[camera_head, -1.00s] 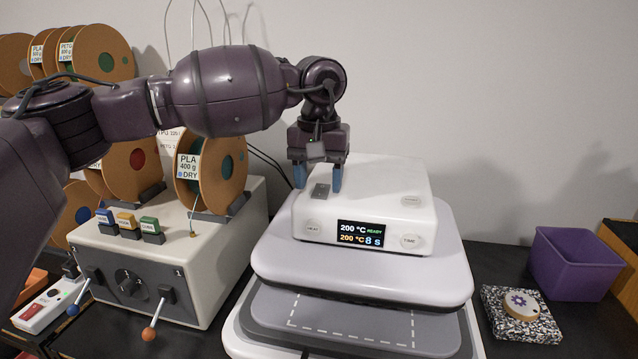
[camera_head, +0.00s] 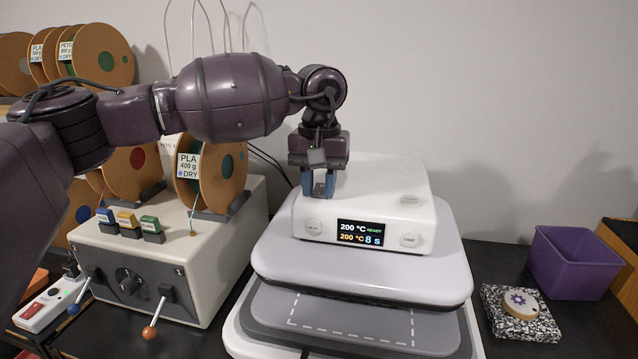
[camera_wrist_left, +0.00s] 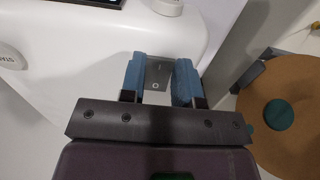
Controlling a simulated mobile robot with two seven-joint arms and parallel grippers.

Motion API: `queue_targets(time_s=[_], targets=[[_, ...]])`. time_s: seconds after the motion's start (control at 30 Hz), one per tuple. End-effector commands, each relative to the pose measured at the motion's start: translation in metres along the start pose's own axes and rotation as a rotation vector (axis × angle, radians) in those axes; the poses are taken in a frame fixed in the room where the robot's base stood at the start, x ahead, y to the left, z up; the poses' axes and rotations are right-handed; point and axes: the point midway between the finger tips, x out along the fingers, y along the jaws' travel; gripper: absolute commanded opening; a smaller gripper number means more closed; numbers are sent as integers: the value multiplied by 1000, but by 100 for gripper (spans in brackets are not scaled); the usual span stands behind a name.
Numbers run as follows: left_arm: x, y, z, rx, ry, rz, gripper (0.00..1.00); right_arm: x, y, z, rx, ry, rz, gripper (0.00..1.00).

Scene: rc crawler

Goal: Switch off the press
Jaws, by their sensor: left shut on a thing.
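The press (camera_head: 447,262) stands in the middle of the head view, with a white control box (camera_head: 385,185) on top. Its display (camera_head: 360,233) is lit and reads 200 °C READY and 200 °C 8 s. My left gripper (camera_head: 318,189) points down at the box's left top, its blue fingers shut on the press's grey switch. In the left wrist view the switch (camera_wrist_left: 158,72), marked with an O, shows between the two fingers (camera_wrist_left: 160,88). The head view hides most of the switch behind the fingers. My right gripper is not in view.
A filament dryer (camera_head: 150,262) with levers and spools stands left of the press. A power strip (camera_head: 48,308) with a red switch lies at far left. On the right are a purple bin (camera_head: 575,265) and a speckled slab (camera_head: 510,325) with a round gear-marked piece.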

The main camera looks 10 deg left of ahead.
Motion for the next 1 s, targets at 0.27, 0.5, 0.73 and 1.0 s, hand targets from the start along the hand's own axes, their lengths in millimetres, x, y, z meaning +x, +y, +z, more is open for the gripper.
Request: queue_targets(time_s=[0.27, 0.5, 0.73, 1.0], targets=[[-3, 0, -5, -4, -168, 0, 6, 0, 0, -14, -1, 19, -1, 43], [-4, 0, -6, -1, -233, 1, 6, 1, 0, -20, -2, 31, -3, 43], [-4, 0, -6, -1, -234, 1, 6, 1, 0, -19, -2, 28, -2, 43], [-4, 0, -6, -1, -233, 0, 55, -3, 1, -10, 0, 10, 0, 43]])
